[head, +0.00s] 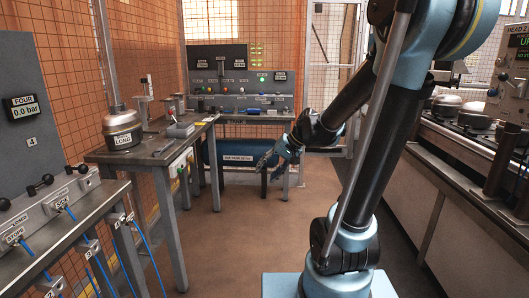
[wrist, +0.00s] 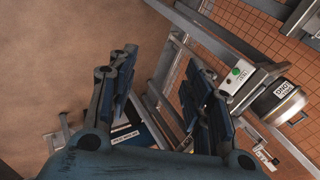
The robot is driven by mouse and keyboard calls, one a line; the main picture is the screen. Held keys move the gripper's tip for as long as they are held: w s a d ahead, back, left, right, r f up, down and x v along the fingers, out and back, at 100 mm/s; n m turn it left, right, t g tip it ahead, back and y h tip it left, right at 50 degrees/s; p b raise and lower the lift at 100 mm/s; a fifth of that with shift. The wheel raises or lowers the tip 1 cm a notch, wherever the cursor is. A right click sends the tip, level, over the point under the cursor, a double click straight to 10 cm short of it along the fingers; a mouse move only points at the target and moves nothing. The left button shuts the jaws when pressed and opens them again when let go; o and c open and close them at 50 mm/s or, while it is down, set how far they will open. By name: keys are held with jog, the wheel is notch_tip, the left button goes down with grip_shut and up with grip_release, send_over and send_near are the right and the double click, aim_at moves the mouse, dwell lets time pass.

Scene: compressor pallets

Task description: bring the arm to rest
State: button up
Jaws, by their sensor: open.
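My arm rises at the right of the head view and bends back down, with its gripper (head: 269,167) hanging over the aisle, in front of the blue tank under the far bench. In the wrist view my gripper (wrist: 165,93) shows two dark blue fingers spread wide apart. Nothing is between them but floor and bench legs behind. The gripper is open, empty and touches nothing that I can see.
A side table (head: 150,150) on the left bears a metal compressor (head: 122,130) labelled LONG. A control bench (head: 240,103) stands at the back. A test panel with blue hoses (head: 60,215) is at near left. A long counter (head: 440,160) runs along the right. The brown floor (head: 225,240) between is clear.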

jog(key=s+d+f+h, duration=0.3)
jog(key=s+d+f, duration=0.1)
jog(key=s+d, duration=0.4)
jog(key=s+d+f+h, duration=0.3)
jog(key=s+d+h, duration=0.1)
jog(key=s+d, duration=0.5)
jog(key=shift+s+d+f+n, duration=0.25)
jog(key=shift+s+f+n, duration=0.15)
jog(key=shift+s, duration=0.55)
jog(key=shift+c, duration=0.6)
